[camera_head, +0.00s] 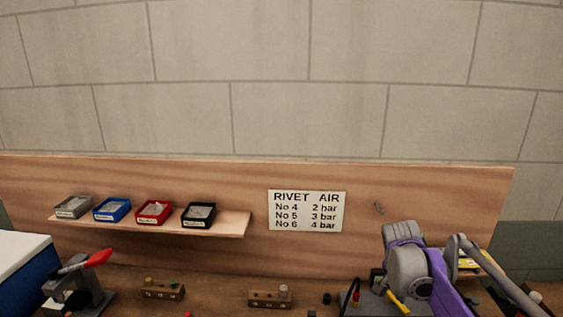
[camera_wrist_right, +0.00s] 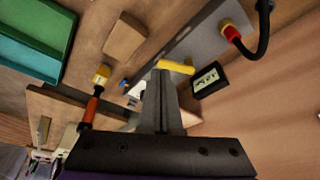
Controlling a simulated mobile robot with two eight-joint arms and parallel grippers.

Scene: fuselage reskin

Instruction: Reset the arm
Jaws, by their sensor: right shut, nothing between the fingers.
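My right arm (camera_head: 432,275), grey and purple, rises at the lower right of the head view, in front of the wooden bench. My right gripper (camera_wrist_right: 160,76) shows in the right wrist view with its two dark fingers together and nothing between them. Its tips show beside a yellow bar-shaped piece (camera_wrist_right: 177,67); I cannot tell whether they touch it. In the head view its fingertips are hard to make out among the arm parts. My left arm and gripper are out of view.
A shelf (camera_head: 232,231) holds several small bins. A sign (camera_head: 306,211) hangs on the wooden backboard. A red-handled tool (camera_head: 90,262) and two small wooden blocks (camera_head: 163,290) (camera_head: 268,299) stand on the bench. The wrist view shows a green tray (camera_wrist_right: 45,30) and a small dark display (camera_wrist_right: 209,80).

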